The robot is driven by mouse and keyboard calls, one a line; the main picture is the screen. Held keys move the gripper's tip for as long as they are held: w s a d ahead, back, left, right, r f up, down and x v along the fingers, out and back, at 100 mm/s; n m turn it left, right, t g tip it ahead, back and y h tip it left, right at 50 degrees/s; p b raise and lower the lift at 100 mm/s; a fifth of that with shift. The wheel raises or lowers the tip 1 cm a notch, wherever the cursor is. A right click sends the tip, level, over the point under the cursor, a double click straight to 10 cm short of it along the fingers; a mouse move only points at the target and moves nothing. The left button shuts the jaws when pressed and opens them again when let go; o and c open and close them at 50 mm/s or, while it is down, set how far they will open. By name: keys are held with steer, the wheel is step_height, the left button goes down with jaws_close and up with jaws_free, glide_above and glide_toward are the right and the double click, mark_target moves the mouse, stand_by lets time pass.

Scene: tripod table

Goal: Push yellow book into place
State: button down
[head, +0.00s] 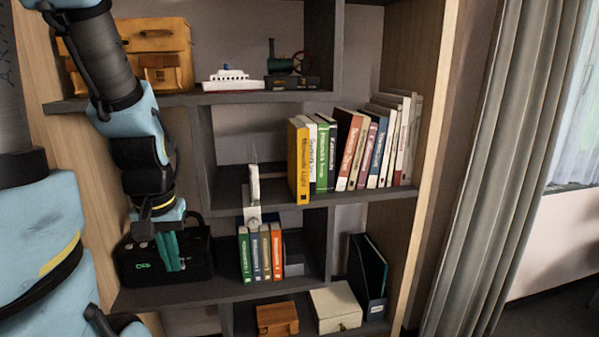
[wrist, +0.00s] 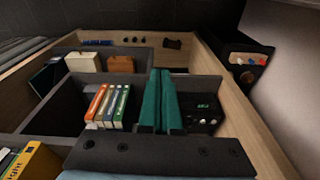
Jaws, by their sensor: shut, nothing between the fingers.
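The yellow book (head: 304,165) stands upright at the left end of the book row on the middle right shelf. Its spine sits slightly forward of the books beside it. It also shows at the lower left edge of the wrist view (wrist: 34,162), partly cut off. My gripper (head: 174,268) points down in front of the black case on the lower left shelf, well left of and below the yellow book. Its green fingers, also in the wrist view (wrist: 160,72), are shut with nothing between them.
The neighbouring row of books (head: 350,150) leans at its right end. Left of the yellow book its shelf is mostly clear. A white upright object (head: 254,195) stands above several small books (head: 261,255). A black case (head: 140,263) is behind my gripper. Shelf dividers separate the compartments.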

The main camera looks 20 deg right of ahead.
steer(key=w+d+r+m+t+h+b, duration=0.1)
steer(key=d+r+m+t, duration=0.3)
steer(key=d+m, duration=1.25)
steer(key=w+d+r+m+t+b, duration=0.1)
steer(key=d+r+m+t, duration=0.25)
steer(key=d+m, duration=1.3)
steer(key=w+f, duration=0.2)
steer(key=w, duration=0.1)
steer(key=w+a+f+m+p, duration=0.1)
steer(key=w+f, duration=0.1)
steer(key=w, duration=0.2)
steer(key=w+a+f+m, duration=0.1)
steer(key=w+f, duration=0.1)
steer(key=w, duration=0.1)
steer(key=shift+w+f, duration=0.2)
steer(key=shift+w, duration=0.15)
steer(key=shift+w+d, duration=0.1)
steer(key=shift+w, duration=0.2)
